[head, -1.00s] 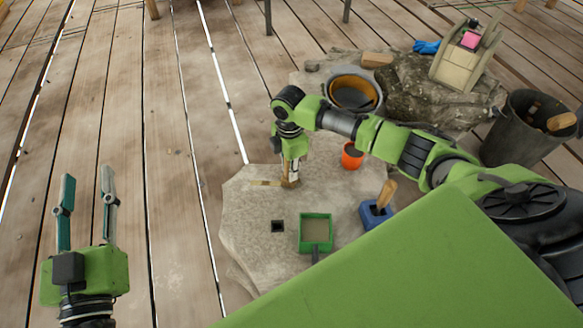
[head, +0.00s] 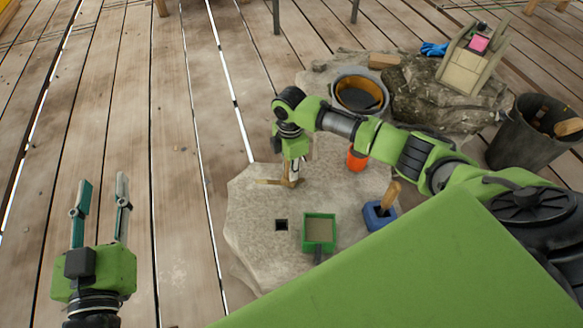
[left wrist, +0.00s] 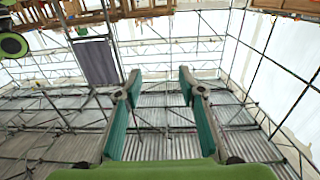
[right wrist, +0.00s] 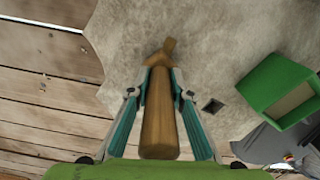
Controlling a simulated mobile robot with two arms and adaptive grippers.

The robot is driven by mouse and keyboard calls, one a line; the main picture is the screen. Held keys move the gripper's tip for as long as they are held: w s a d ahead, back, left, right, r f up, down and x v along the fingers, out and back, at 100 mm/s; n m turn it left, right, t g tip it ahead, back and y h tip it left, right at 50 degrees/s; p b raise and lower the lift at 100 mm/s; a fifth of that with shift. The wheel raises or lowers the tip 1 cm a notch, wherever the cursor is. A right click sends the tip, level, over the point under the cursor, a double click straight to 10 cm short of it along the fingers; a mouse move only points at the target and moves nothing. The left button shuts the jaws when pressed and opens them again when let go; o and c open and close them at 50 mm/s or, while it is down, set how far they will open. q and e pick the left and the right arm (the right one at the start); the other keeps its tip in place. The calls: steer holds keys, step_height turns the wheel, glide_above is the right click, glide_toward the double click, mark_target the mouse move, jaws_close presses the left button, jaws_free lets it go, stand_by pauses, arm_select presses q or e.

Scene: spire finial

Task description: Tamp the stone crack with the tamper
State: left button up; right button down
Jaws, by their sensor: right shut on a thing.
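The tamper (right wrist: 159,125) has a thick wooden handle and is held between the fingers of my right gripper (right wrist: 160,84), which is shut on it. In the head view my right gripper (head: 293,170) points down over the pale stone slab (head: 255,215), with the tamper's lower end (head: 291,183) at the slab. A narrow tan strip, seemingly the crack (head: 267,182), runs left from the tamper's foot; part is hidden under the tool. Whether the foot touches it I cannot tell. My left gripper (head: 103,188) is open and empty over the plank floor, left of the slab.
On the slab are a square hole (head: 281,225), a green tray (head: 319,218), a blue holder (head: 379,216) with a wooden handle and an orange cup (head: 357,160). Behind stand a bucket (head: 361,95), rocks (head: 425,95) and a dark bin (head: 525,135). The left floor is clear.

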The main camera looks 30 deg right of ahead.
arm_select(q)
steer(key=shift+f, duration=0.2)
arm_select(e)
steer(key=shift+a+f, duration=0.2)
steer(key=shift+a, duration=0.05)
